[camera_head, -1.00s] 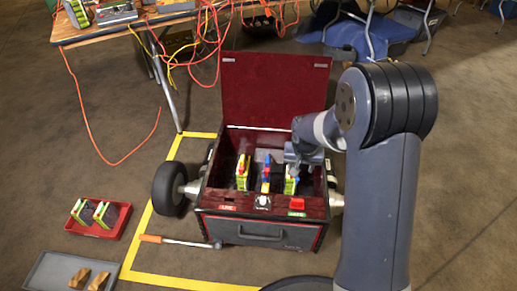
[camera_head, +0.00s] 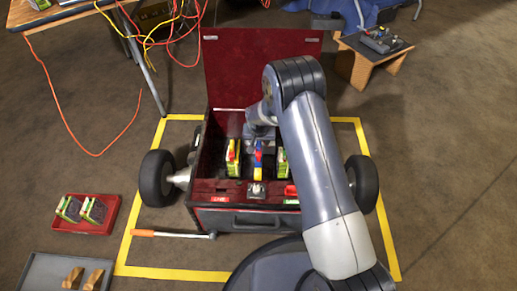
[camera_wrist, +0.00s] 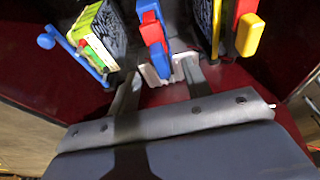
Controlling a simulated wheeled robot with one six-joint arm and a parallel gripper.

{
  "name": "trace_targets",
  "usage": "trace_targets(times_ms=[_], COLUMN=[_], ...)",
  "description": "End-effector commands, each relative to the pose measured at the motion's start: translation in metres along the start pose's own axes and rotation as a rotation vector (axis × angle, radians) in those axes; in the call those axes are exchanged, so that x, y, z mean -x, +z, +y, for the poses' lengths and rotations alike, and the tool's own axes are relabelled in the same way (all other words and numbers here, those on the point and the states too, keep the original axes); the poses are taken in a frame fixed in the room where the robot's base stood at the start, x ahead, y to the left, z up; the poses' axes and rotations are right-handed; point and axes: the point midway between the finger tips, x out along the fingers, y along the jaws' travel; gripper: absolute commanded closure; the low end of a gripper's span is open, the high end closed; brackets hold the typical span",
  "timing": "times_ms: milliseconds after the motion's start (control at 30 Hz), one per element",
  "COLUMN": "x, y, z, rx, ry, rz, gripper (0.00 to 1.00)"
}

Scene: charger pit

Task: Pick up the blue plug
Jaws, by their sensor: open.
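The blue plug (camera_head: 258,158) with red parts stands in the middle of the open red chest (camera_head: 218,192). It shows as a blue and red block at the top middle of the wrist view (camera_wrist: 149,14). My gripper (camera_wrist: 164,72) is open, its two fingertips on either side of the block's lower end. I cannot tell whether they touch it. In the head view my gripper (camera_head: 262,132) is just behind the plug, and its fingertips are hidden.
Green and yellow units stand left (camera_head: 233,158) and right (camera_head: 282,162) of the plug, close by. The chest's raised lid (camera_head: 262,70) is behind. A red tray (camera_head: 84,228), a grey tray (camera_head: 45,275) and an orange-handled bar (camera_head: 172,234) lie on the floor at left.

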Motion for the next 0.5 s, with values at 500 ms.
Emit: trace_targets(times_ms=[500], x=[-0.051], y=[0.001], z=[-0.002], rx=[0.000], ry=[0.000], rz=[0.000], gripper=[0.54])
